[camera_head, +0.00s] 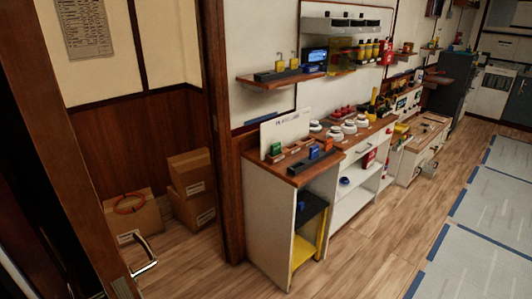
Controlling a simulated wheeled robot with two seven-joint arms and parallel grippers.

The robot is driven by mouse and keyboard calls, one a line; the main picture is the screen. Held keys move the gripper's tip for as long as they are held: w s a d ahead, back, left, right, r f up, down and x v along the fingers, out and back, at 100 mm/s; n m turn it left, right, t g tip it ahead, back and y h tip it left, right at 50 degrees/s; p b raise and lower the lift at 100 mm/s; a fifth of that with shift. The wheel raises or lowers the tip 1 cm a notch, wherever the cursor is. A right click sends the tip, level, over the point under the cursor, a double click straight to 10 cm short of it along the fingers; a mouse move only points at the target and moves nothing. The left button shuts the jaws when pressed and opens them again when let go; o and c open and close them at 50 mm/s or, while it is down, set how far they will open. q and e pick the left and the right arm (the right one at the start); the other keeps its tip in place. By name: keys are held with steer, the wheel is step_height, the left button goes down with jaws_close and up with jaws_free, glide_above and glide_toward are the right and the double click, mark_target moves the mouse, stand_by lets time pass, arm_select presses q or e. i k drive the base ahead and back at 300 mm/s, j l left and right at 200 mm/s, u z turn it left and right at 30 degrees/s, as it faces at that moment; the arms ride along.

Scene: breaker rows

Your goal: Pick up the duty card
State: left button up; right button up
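I cannot make out for certain which thing is the duty card. A white board with dark lettering (287,128) stands upright at the back of the near cabinet top (292,180); its text is too small to read surely. A printed sheet (85,28) hangs on the wall beyond the doorway at upper left. Neither gripper shows in the head view.
An open wooden door (85,190) with a metal handle (145,258) fills the left. Cardboard boxes (190,172) stand behind it. A wall shelf (270,82) hangs above the cabinets. Small coloured items crowd the cabinet tops. Wooden floor (360,262) is clear at lower right.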

mark_target(275, 149)
steer(key=i+l+u, duration=0.15)
steer(key=l+u, duration=0.15)
steer(key=u, duration=0.15)
steer(key=i+l+u, duration=0.1)
steer(key=l+u, duration=0.35)
steer(key=i+l+u, duration=0.1)
steer(key=l+u, duration=0.2)
steer(key=l, duration=0.95)
steer(key=l+u, duration=0.25)
steer(key=l, duration=1.05)
